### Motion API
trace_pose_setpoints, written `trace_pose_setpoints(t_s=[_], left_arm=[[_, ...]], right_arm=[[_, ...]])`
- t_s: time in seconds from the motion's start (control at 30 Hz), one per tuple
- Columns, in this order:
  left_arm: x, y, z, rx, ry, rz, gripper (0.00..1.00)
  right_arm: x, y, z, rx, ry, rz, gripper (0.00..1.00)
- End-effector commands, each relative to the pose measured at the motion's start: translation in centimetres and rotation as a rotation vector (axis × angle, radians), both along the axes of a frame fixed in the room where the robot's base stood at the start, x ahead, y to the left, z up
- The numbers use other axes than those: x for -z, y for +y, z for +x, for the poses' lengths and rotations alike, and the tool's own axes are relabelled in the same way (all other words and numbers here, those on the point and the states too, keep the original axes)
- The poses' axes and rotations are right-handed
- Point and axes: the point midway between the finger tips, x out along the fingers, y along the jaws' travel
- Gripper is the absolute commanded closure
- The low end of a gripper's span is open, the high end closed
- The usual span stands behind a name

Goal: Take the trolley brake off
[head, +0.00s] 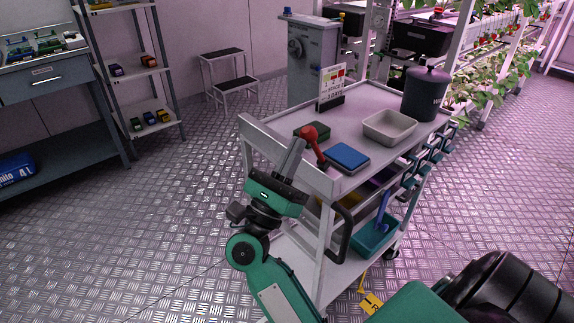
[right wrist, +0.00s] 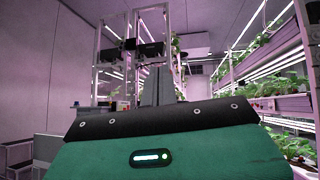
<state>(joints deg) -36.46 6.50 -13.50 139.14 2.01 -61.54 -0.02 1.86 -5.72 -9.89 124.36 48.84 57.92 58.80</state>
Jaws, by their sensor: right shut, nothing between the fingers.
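The grey-white trolley (head: 352,122) stands right of centre in the head view. A red lever with a round red knob (head: 309,133) rises at its near end, leaning up and left; it is likely the brake lever. My right gripper (head: 297,145) points up beside the lever, just left of the knob. Its grey fingers are together and empty; I cannot tell whether they touch the lever. In the right wrist view the shut fingers (right wrist: 157,87) stand upright, and no lever shows there. My left gripper is not in view.
The trolley carries a blue-topped box (head: 347,157), a grey tray (head: 390,127), a dark bin (head: 425,93) and a sign (head: 331,85). A black handle (head: 343,235) curves from its near end. A step stool (head: 229,75) stands behind. The metal floor to the left is clear.

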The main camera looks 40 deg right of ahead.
Motion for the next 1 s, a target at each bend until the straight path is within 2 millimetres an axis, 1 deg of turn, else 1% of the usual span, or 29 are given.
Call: trace_pose_setpoints(t_s=[0.03,0.1,0.4,0.7,1.0], left_arm=[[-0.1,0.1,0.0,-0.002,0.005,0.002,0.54],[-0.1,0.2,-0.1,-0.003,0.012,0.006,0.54],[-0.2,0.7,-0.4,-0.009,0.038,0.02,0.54],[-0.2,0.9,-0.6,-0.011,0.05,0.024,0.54],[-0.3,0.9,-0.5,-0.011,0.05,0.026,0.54]], right_arm=[[-0.6,-0.4,0.0,0.001,-0.002,-0.001,1.0],[-1.1,-0.9,0.0,0.001,-0.004,0.0,1.0],[-2.8,-3.2,0.2,0.001,-0.002,-0.001,1.0],[-3.5,-4.6,0.3,0.001,-0.001,-0.001,1.0],[-3.7,-5.0,0.4,0.0,0.0,-0.001,1.0]])
